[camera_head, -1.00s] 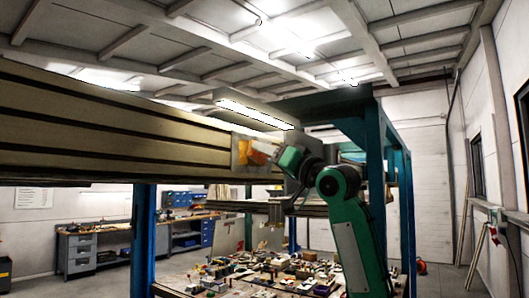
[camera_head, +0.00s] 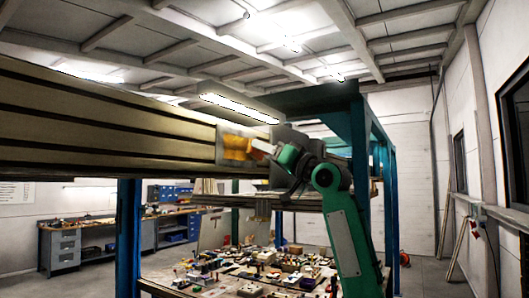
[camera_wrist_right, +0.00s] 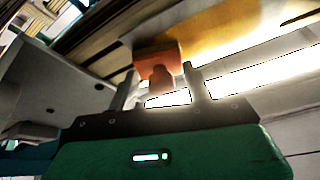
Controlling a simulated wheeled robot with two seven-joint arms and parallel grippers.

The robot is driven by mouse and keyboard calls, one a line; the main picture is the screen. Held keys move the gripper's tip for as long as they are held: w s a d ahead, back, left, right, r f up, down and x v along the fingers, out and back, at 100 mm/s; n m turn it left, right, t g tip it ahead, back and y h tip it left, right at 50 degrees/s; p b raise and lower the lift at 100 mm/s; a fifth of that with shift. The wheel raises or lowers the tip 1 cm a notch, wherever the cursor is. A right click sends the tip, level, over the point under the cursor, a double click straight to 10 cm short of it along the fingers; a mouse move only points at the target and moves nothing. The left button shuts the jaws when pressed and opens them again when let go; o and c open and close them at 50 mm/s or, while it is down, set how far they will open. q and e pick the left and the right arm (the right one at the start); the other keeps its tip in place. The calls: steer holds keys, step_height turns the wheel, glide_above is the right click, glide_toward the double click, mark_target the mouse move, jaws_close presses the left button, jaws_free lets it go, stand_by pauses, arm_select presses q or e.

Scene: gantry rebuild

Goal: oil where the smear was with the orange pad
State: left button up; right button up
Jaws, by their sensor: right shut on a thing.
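The orange pad (camera_wrist_right: 158,62) is held between the two fingers of my right gripper (camera_wrist_right: 160,78) in the right wrist view. Its broad face is up at the beam's surface; I cannot tell whether it touches. A yellow-orange smeared area (camera_wrist_right: 215,38) shows on the beam beside the pad. In the head view my right gripper (camera_head: 264,148) is at the right end of the long beige beam (camera_head: 100,115), in front of a greyish patch with yellow-orange colour (camera_head: 236,147). The pad is small and partly hidden there. My left gripper is not in view.
A grey block (camera_head: 290,140) is at the beam's end. A table with many small parts (camera_head: 250,272) lies below. A workbench (camera_head: 62,250) stands at the back left.

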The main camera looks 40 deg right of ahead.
steer(key=shift+s+a+b, duration=0.2)
steer(key=shift+s+a, duration=0.2)
steer(key=shift+a, duration=0.5)
steer(key=shift+s+a+b, duration=0.2)
steer(key=shift+s+a, duration=0.15)
steer(key=shift+a, duration=0.6)
steer(key=shift+s+a+b, duration=0.2)
steer(key=shift+s+a, duration=0.2)
steer(key=shift+a, duration=0.5)
steer(key=shift+s+a+b, duration=0.15)
steer(key=shift+s+a, duration=0.25)
steer(key=shift+a, duration=0.6)
steer(key=shift+s+a+b, duration=0.1)
steer(key=shift+s+a, duration=0.3)
steer(key=shift+a, duration=0.55)
steer(key=shift+s+a+b, duration=0.15)
steer(key=shift+s+a, duration=0.25)
steer(key=shift+a, duration=0.6)
steer(key=shift+s+d, duration=0.1)
steer(key=shift+d, duration=0.05)
steer(key=shift+s+d+b, duration=0.25)
steer(key=shift+s+d, duration=0.1)
steer(key=shift+s, duration=0.55)
steer(key=shift+s+d+b, duration=0.25)
steer(key=shift+s+d, duration=0.15)
steer(key=shift+s, duration=0.45)
steer(key=shift+s+d+b, duration=0.25)
steer(key=shift+s+d, duration=0.1)
steer(key=shift+s, duration=0.55)
